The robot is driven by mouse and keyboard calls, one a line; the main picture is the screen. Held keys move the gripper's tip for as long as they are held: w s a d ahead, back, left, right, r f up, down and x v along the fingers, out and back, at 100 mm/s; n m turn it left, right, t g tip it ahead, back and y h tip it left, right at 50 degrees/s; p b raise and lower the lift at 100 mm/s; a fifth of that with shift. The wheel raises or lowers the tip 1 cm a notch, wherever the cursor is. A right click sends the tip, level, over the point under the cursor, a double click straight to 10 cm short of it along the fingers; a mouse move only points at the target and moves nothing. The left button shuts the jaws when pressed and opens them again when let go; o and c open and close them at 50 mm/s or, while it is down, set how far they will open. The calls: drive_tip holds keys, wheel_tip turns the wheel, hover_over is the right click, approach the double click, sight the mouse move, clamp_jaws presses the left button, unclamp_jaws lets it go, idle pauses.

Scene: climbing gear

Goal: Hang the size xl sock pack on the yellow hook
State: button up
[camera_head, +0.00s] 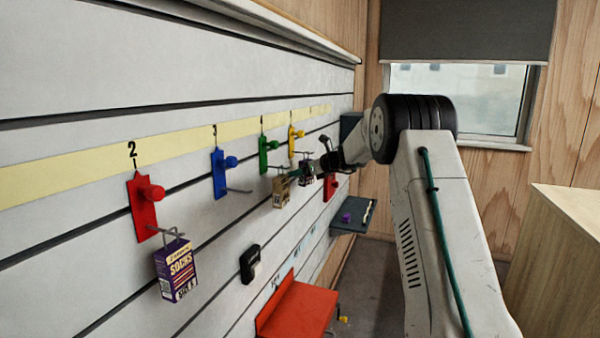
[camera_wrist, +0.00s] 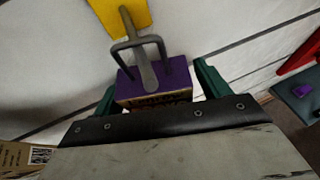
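A purple sock pack (camera_wrist: 160,82) sits between my two green fingertips in the wrist view. It shows small and dark at my gripper in the head view (camera_head: 307,177); its size label cannot be read. My gripper (camera_wrist: 158,88) looks open, with a narrow gap at the pack's right side. The yellow hook (camera_wrist: 128,14) is just beyond the pack; in the head view the yellow hook (camera_head: 293,137) is on the slatted wall. Its grey prong crosses the pack's upright dark loop (camera_wrist: 115,56). I cannot tell for certain whether the loop bears on the prong.
A red hook (camera_head: 143,198) holds a purple size S pack (camera_head: 175,268). A blue hook (camera_head: 219,172) is empty. A tan pack (camera_head: 281,191) hangs by the green hook (camera_head: 263,153), close left of my gripper. An orange-red shelf (camera_head: 300,308) and a dark shelf (camera_head: 353,216) stand out below.

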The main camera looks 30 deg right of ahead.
drive_tip(key=v, duration=0.7)
drive_tip(key=shift+s+d, duration=0.15)
drive_tip(key=shift+s, duration=0.2)
drive_tip(key=shift+r, duration=0.1)
drive_tip(key=s+a+f+n+g, duration=0.3)
drive_tip(key=s+a+f+n, duration=0.1)
drive_tip(key=s+f+n, duration=0.15)
drive_tip(key=s+a+n+g, duration=0.5)
drive_tip(key=s+a+n, duration=0.6)
drive_tip(key=s+a, duration=0.3)
drive_tip(key=s+a+n+g+h, duration=0.1)
drive_tip(key=s+a+n, duration=0.2)
drive_tip(key=s, duration=0.8)
drive_tip(key=s+a+n+g+h, duration=0.1)
drive_tip(key=s+a+n+h, duration=0.1)
drive_tip(key=s+a+n, duration=0.2)
drive_tip(key=s+a+n+g+h, duration=0.1)
drive_tip(key=s+n, duration=0.7)
drive_tip(key=s, duration=1.1)
drive_tip(key=shift+s+a+r+h, duration=0.15)
drive_tip(key=shift+a+r+h, duration=0.35)
drive_tip(key=shift+a, duration=0.7)
